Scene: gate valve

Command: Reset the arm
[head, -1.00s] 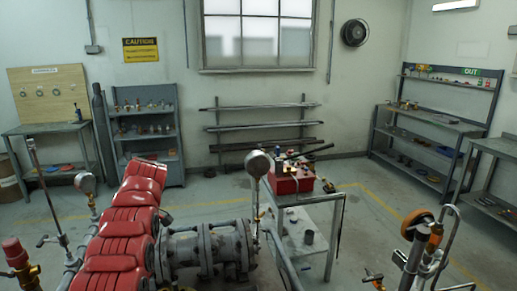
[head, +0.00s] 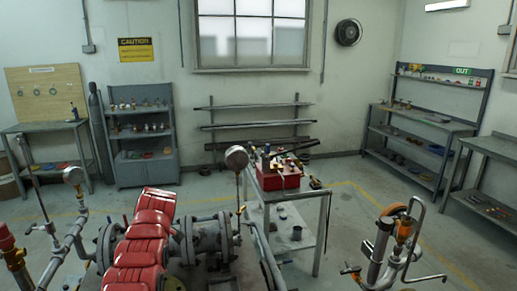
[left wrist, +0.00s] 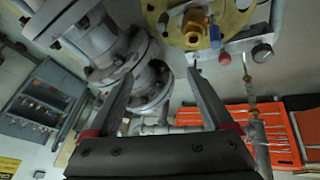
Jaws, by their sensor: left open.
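My left gripper (left wrist: 160,84) shows in the left wrist view, its two dark fingers spread apart with nothing between the tips. Beyond them are grey flanged pipes (left wrist: 108,48) and a brass fitting (left wrist: 195,27) on a yellow disc. No contact with either shows. In the head view the flanged pipe (head: 206,240) crosses below a red segmented body (head: 147,232), which hides part of it. I cannot tell whether that body is a cover or part of me. No gripper can be made out in the head view.
A steel cart (head: 312,208) carrying a red toolbox (head: 277,177) stands behind the pipe. A dial gauge (head: 236,157) rises beside it. Pipework with an orange part (head: 403,229) stands at the right. Red-orange printed panels (left wrist: 268,135) lie close to the gripper's right finger. Open floor shows beyond.

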